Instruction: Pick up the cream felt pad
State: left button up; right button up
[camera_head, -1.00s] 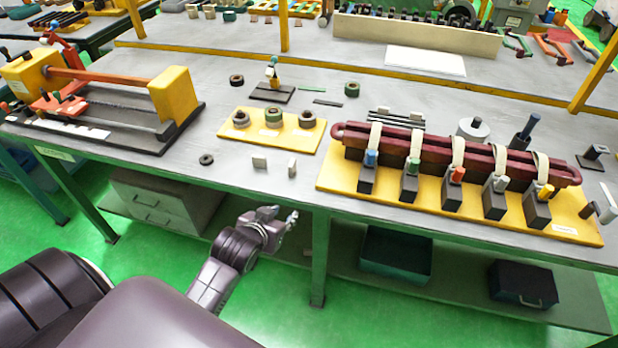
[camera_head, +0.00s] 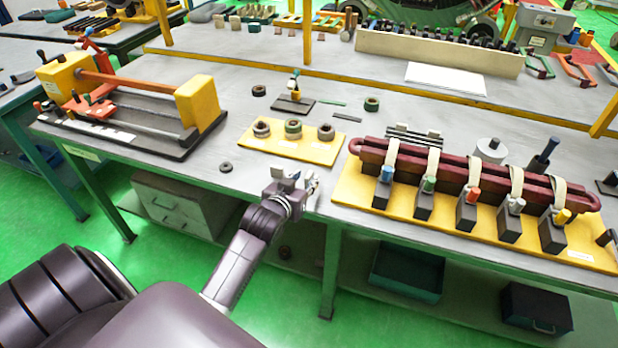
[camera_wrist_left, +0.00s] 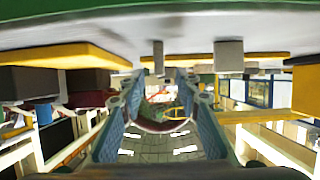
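Two small pale upright blocks stand near the table's front edge. One block (camera_wrist_left: 229,55) looks wide and the other (camera_wrist_left: 158,58) narrow in the left wrist view, which is upside down. Both look greyish there, so I cannot tell which is the cream felt pad. In the head view my left gripper (camera_head: 297,183) is at the table edge and largely covers them. In the left wrist view my left gripper (camera_wrist_left: 160,92) has its two blue-grey fingers apart with nothing between them. The narrow block shows between and beyond the fingertips. My right gripper is not in view.
A yellow board with three rings (camera_head: 320,153) lies behind the gripper. A dark ring (camera_head: 226,167) lies to its left. A yellow base (camera_head: 350,196) carrying a long dark-red coil and several posts stands to the right. The front table edge runs just under the gripper.

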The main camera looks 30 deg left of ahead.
pick_arm(q)
jog(key=shift+x, duration=1.1)
jog(key=shift+c, duration=0.5)
grip_shut()
